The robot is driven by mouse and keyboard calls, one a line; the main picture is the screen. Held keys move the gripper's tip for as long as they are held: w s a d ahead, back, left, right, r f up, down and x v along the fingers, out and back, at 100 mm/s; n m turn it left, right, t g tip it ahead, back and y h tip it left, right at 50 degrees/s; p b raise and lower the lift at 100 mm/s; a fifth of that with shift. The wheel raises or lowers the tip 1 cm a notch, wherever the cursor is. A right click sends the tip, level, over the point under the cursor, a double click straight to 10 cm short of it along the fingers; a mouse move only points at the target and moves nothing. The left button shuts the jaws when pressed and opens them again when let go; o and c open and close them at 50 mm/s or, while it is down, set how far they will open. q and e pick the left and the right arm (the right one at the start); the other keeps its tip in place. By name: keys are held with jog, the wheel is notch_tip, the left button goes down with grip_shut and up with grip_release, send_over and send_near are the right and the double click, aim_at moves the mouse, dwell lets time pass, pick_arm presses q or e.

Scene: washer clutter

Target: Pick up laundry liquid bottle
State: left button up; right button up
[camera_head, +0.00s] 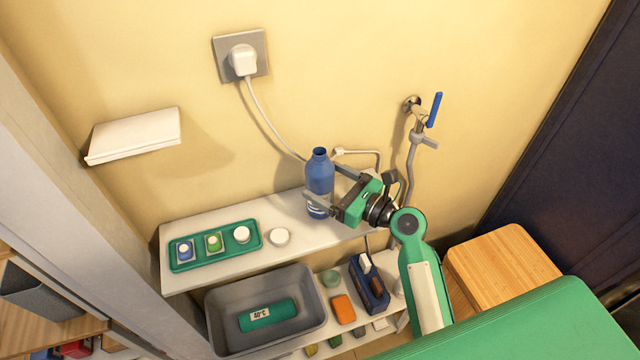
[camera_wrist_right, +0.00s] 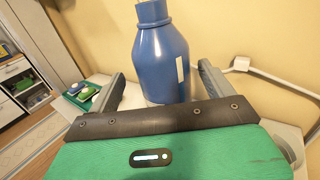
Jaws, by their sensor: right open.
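The laundry liquid bottle is blue with a narrow neck (camera_head: 319,172) and stands upright on the white upper shelf (camera_head: 210,277), near its right end. It also shows in the right wrist view (camera_wrist_right: 160,62). My right gripper (camera_head: 328,187) comes in from the right at the bottle's height. Its fingers are open, one on each side of the bottle. In the right wrist view the bottle stands between the fingers, with visible gaps; the lower part is hidden behind the gripper body. My left gripper is not in view.
A green tray (camera_head: 257,248) with small containers and a white lid (camera_head: 279,236) lie left of the bottle. A grey bin (camera_head: 215,318) and several small items sit below. A plug cord (camera_head: 268,125) hangs behind; a tap (camera_head: 418,112) is on the wall.

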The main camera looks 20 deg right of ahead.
jog(key=p+x, duration=0.1)
jog(key=x, duration=0.2)
jog(key=shift+w, duration=0.5)
jog(key=shift+w+a+f+p, duration=0.15)
jog(key=shift+w+a+p, duration=0.1)
jog(key=shift+w+p, duration=0.05)
jog(key=c, duration=1.4)
